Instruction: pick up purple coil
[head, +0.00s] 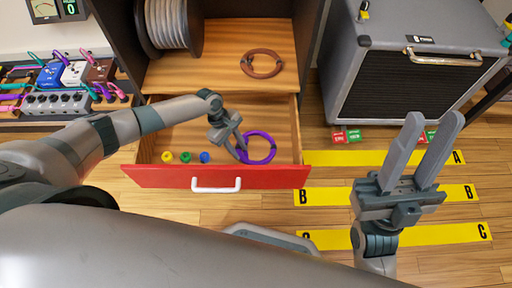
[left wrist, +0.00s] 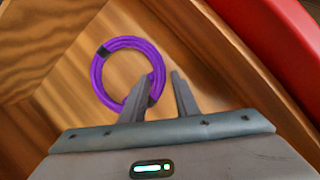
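The purple coil (head: 260,148) lies flat in the open red-fronted drawer (head: 215,178), toward its right side. It also shows in the left wrist view (left wrist: 97,75), with dark bands around it. My left gripper (head: 240,149) reaches down into the drawer at the coil's left edge. In the left wrist view its two fingers (left wrist: 162,88) stand apart, one over the coil's edge and the other outside the ring. I cannot tell whether the fingers touch the coil. My right gripper (head: 436,120) is open and empty, above the floor at the right.
Yellow, green and blue small items (head: 185,157) lie in the drawer left of my gripper. A brown coil (head: 262,64) lies on the shelf above. A cable spool (head: 167,24) stands behind. A grey amplifier (head: 375,70) stands right; yellow strips (head: 345,196) mark the floor.

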